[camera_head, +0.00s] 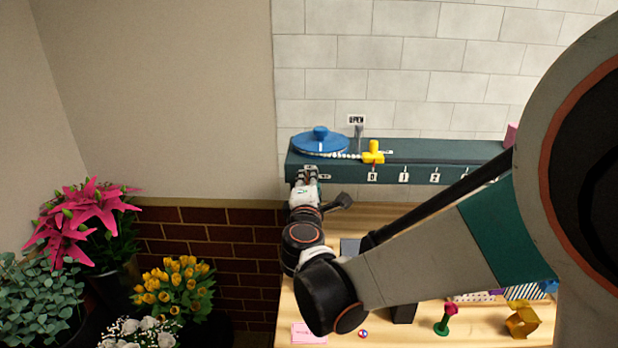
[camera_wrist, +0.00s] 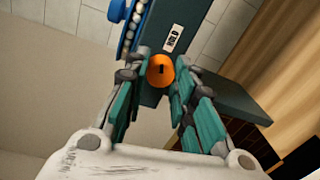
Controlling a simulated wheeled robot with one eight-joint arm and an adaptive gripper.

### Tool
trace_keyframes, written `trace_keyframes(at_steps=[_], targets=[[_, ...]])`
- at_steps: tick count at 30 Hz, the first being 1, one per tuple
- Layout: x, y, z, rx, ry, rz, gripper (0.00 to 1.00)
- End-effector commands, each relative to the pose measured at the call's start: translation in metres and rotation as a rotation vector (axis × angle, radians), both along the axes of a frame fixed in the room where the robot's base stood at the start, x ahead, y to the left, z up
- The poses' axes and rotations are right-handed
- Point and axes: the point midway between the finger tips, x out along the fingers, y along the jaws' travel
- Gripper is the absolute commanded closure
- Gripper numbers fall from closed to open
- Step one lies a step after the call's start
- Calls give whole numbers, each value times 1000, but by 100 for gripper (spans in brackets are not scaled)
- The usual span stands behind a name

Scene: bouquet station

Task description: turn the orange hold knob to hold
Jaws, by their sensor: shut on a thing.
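The orange hold knob (camera_wrist: 160,72) is on the front of the teal station, in the wrist view, with a dark slot mark on it. A white HOLD label (camera_wrist: 173,38) is beside it. My gripper (camera_wrist: 161,74) has its two teal-padded fingers on either side of the knob and is shut on it. In the head view my gripper (camera_head: 306,177) reaches the left end of the teal station (camera_head: 440,172); the knob is hidden there behind the gripper.
A blue disc (camera_head: 320,142) with a bead chain and a yellow slider (camera_head: 373,153) are on top of the station. An OPEN sign (camera_head: 357,119) is above. The wooden bench below holds a green-and-pink stamp (camera_head: 446,318) and a yellow tape piece (camera_head: 522,321). Flowers (camera_head: 172,285) stand left.

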Motion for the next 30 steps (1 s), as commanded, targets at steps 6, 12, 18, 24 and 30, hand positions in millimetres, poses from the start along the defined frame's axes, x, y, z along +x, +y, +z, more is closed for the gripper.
trace_keyframes(at_steps=[6,12,18,24,30], targets=[[-1,-1,-1,164,-5,-1,100],[-1,-2,-1,271,-8,-2,100],[-1,-2,-1,330,-11,-2,100],[-1,-2,-1,351,-11,-1,100],[-1,-2,-1,352,-11,-1,100]])
